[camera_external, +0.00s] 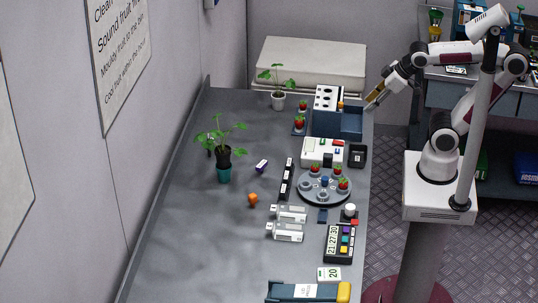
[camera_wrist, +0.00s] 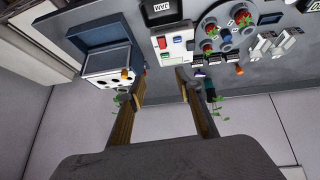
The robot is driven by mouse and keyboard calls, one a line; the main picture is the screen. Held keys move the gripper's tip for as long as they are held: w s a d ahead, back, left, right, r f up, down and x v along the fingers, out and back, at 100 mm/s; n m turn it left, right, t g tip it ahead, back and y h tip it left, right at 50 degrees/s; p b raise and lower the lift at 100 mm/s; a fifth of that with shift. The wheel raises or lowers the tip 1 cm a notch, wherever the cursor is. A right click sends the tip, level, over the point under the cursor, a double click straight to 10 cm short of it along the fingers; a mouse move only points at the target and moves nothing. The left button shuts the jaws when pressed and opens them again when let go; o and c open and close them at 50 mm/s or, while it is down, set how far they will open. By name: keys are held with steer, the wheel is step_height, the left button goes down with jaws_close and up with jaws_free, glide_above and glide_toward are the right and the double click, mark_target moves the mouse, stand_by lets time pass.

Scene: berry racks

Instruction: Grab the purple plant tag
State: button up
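The purple plant tag (camera_external: 261,166), a small purple piece with a white face, lies on the grey table (camera_external: 185,255) right of the potted plant in the teal pot. A small purple patch (camera_wrist: 200,73) that looks like it shows just beyond the right finger in the wrist view. My gripper (camera_external: 374,101) is over the table's right edge, beside the blue bin and well away from the tag. In the wrist view its two fingers (camera_wrist: 161,84) are apart with nothing between them.
The plant in a teal pot (camera_external: 223,174) stands left of the tag, an orange block (camera_external: 253,200) below it. A black strip (camera_external: 287,180), a round grey holder (camera_external: 312,199) with red berries, a white device (camera_external: 318,150) and the blue bin (camera_external: 350,121) occupy the right side. The left front is clear.

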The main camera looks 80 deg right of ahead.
steer(key=w+d+r+n+t+h, duration=0.1)
steer(key=w+d+r+n+t, duration=0.2)
steer(key=w, duration=1)
steer(key=w+d+r+t, duration=0.25)
steer(key=w+r, duration=0.35)
steer(key=w, duration=0.7)
steer(key=w+a+f+n+t+y, duration=0.1)
steer(key=w+a+f+n+y, duration=0.15)
steer(key=w, duration=0.35)
steer(key=w+a+f+n+y, duration=0.1)
steer(key=w+a+n+y, duration=0.15)
steer(key=w, duration=0.25)
steer(key=s+a+f+n+g+y, duration=0.1)
steer(key=a+f+g+y, duration=0.3)
steer(key=f, duration=0.5)
steer(key=s+a+f+n+g+y, duration=0.2)
steer(key=a+f+n+g+y, duration=0.2)
steer(key=f, duration=0.5)
steer(key=shift+f+n+y, duration=0.15)
steer(key=shift+n+y, duration=0.15)
steer(key=shift+y, duration=0.5)
steer(key=shift+a, duration=0.1)
glide_toward(262, 168)
steer(key=shift+w+a+f, duration=0.15)
steer(key=shift+w+a, duration=0.75)
steer(key=shift+w, duration=0.05)
